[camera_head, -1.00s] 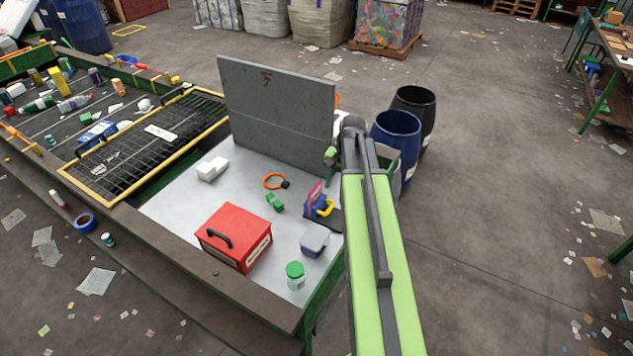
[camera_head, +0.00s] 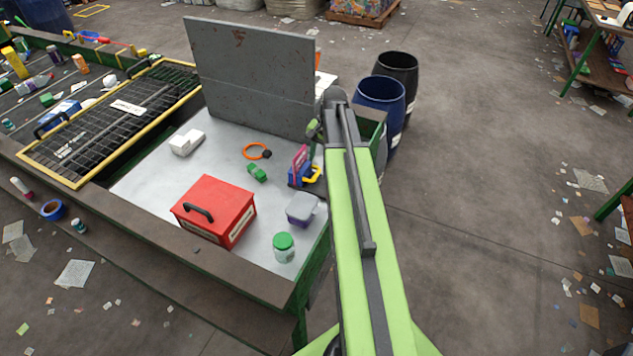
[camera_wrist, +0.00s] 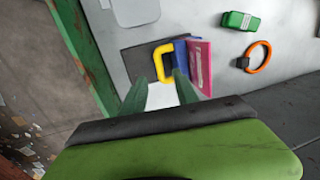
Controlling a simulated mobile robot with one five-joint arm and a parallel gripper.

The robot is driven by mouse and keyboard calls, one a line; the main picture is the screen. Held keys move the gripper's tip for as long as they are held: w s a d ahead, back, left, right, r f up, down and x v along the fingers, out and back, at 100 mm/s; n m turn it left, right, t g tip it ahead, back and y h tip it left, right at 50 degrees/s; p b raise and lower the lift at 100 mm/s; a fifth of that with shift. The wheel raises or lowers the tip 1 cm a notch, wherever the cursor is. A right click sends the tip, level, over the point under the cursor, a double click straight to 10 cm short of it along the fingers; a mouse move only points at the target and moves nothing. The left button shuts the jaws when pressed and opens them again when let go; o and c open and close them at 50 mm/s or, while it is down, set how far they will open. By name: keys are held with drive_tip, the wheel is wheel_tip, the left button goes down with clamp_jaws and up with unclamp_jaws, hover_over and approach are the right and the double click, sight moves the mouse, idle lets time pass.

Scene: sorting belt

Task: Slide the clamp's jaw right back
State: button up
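The clamp (camera_head: 296,177) is blue with a yellow handle-like loop (camera_head: 314,174) and stands near the right edge of the metal worktop. A pink piece (camera_head: 301,157) stands against its blue part; I cannot tell whether it is gripped. In the wrist view the blue part (camera_wrist: 180,50), yellow loop (camera_wrist: 159,62) and pink piece (camera_wrist: 200,66) sit on a dark base plate (camera_wrist: 140,52). My gripper (camera_wrist: 160,92) is open and empty, its two green fingers apart, pointing toward the yellow loop. I see no contact. In the head view my arm partly hides the gripper.
A red box (camera_head: 213,212), a green-lidded jar (camera_head: 284,249), a grey-lidded tub (camera_head: 301,210), a green block (camera_head: 257,173) and an orange ring (camera_head: 256,151) lie on the worktop (camera_head: 150,185). A tall grey panel (camera_head: 245,75) stands behind. Barrels (camera_head: 380,108) stand beyond.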

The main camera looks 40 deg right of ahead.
sight(315, 175)
drive_tip(key=f+b, duration=0.4)
drive_tip(key=f, duration=0.1)
drive_tip(key=w+f+b, duration=0.1)
drive_tip(key=f+b, duration=0.1)
drive_tip(key=shift+a+f, duration=0.35)
drive_tip(key=shift+f, duration=0.05)
drive_tip(key=shift+r, duration=0.1)
clamp_jaws()
drive_tip(key=shift+w, duration=0.15)
idle(0.6)
